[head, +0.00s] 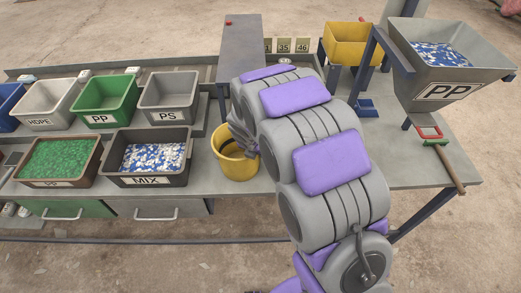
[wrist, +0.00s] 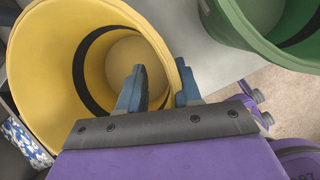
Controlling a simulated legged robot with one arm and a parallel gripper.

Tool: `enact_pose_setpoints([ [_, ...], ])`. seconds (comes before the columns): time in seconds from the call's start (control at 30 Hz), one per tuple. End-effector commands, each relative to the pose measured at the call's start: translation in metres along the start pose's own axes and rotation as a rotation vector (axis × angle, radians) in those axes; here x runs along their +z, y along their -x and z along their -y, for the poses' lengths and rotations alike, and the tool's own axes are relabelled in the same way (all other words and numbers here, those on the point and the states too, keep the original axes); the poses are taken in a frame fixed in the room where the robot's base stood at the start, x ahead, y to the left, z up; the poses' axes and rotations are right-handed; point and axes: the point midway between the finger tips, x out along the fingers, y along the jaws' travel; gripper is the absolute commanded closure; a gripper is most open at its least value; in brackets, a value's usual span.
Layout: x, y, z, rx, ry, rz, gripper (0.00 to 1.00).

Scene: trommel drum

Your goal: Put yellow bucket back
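The yellow bucket (head: 234,166) stands upright at the middle of the bench, right of the MIX bin, and looks empty inside. In the wrist view the yellow bucket (wrist: 60,75) fills the upper left, with a dark band inside. My gripper (wrist: 160,90) is at its rim, its blue fingers apart. One finger is inside the bucket and the other is at the outer side of the wall, with a gap visible between the inner finger and the wall. In the head view my arm hides part of the bucket's right side.
A green bucket (wrist: 245,25) is close on the right in the wrist view. The MIX bin (head: 120,172) holds blue and white flakes. A yellow hopper (head: 347,45) and the PP hopper (head: 450,75) stand at the right.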

Motion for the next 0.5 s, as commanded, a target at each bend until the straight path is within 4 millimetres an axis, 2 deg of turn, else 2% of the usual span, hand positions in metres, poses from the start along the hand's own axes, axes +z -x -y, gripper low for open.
enact_pose_setpoints([
  [0.27, 0.006, 0.045, 0.006, 0.013, -0.005, 0.0, 0.66],
  [0.5, 0.005, 0.093, 0.005, 0.012, -0.004, -0.001, 0.66],
])
